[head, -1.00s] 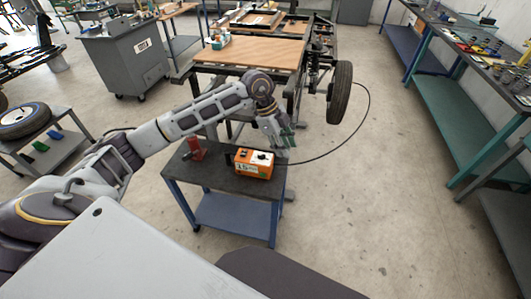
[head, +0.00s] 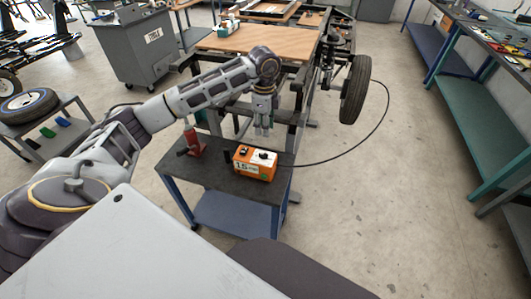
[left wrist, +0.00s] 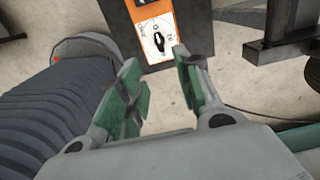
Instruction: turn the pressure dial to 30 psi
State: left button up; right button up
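The orange pressure box (head: 254,164) sits on the dark top of a small blue cart. Its front label reads about 15. The dial, a black knob on a white face (left wrist: 156,39), shows in the left wrist view on the orange panel. In the head view the dial (head: 263,155) is small on the box's top. My left gripper (head: 264,131) points down above and behind the box, apart from it. Its green-padded fingers (left wrist: 158,90) are spread with nothing between them. My right gripper is in neither view.
A red jack (head: 193,143) stands left of the box on the cart top (head: 215,175). A black hose (head: 345,150) runs from the box toward a wheel (head: 355,90). The vehicle frame with a wooden deck (head: 262,42) is behind. Floor to the right is clear.

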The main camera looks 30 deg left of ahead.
aim_at(265, 154)
pick_arm(q)
jog(key=shift+f, duration=6.95)
grip_shut()
